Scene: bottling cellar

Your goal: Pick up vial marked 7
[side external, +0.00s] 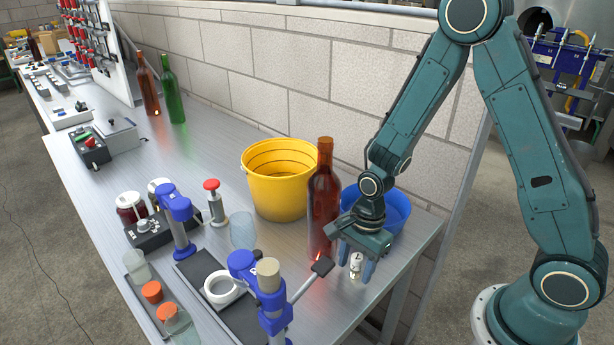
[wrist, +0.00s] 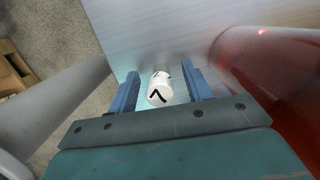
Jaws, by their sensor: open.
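The vial marked 7 (wrist: 159,90) is small and white-topped, with a black 7 on its top. In the wrist view it lies between the two blue fingers of my gripper (wrist: 158,86), with a gap on each side. In the side view the vial (side external: 356,263) stands on the bench near its right end, and my gripper (side external: 357,262) points down around it. The jaws are open. The fingers partly hide the vial in the side view.
A brown bottle (side external: 324,200) stands close beside my gripper. A blue bowl (side external: 394,212) is behind it and a yellow bucket (side external: 277,190) further left. A corking stand with a lever (side external: 300,285) is in front. The bench edge is near on the right.

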